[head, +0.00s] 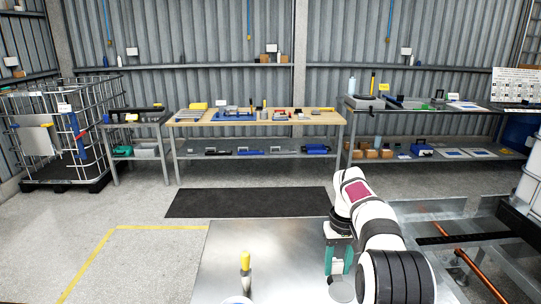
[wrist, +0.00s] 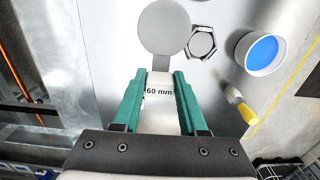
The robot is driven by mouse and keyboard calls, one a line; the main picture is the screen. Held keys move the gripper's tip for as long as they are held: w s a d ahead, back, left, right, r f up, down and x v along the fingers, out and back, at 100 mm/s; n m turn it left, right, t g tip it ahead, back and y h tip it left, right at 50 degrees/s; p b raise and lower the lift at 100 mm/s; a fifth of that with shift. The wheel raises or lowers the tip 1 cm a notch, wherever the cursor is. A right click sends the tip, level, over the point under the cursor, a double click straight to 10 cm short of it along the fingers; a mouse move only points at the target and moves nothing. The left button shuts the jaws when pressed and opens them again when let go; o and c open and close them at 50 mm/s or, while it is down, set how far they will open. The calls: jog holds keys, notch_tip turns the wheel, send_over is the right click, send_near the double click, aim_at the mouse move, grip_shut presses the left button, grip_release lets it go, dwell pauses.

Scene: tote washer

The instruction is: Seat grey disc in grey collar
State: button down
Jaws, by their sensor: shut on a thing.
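The grey disc (wrist: 166,27) is a flat round plate with a short grey stem running back between my fingertips. My gripper (wrist: 163,76) has green fingers and is shut on the disc by a pale part marked "60 mm". The grey collar (wrist: 201,43), a dark-edged ring with an angular outline, lies on the metal top just right of the disc and apart from it. In the head view my gripper (head: 339,262) points down at the metal top with the disc (head: 342,290) below it. I cannot make out the collar there. The height of the disc above the top is unclear.
A white bowl with blue inside (wrist: 262,52) stands right of the collar. A yellow-handled brush (wrist: 240,103) stands nearer; it also shows in the head view (head: 245,272). The metal top (head: 220,258) is bare left of the brush. A steel basin with copper pipes (head: 475,270) lies right.

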jog(key=s+a+r, duration=0.4)
jog(key=s+r, duration=0.1)
jog(key=s, duration=0.3)
jog(key=s+a+r, duration=0.4)
jog(key=s+r, duration=0.1)
jog(key=s, duration=0.4)
jog(key=w+a+f, duration=0.2)
jog(key=w+f, duration=1.4)
jog(key=w, duration=0.5)
jog(key=shift+w+f, duration=0.2)
jog(key=shift+f, duration=0.2)
jog(key=shift+f, duration=2.75)
jog(key=shift+f, duration=0.75)
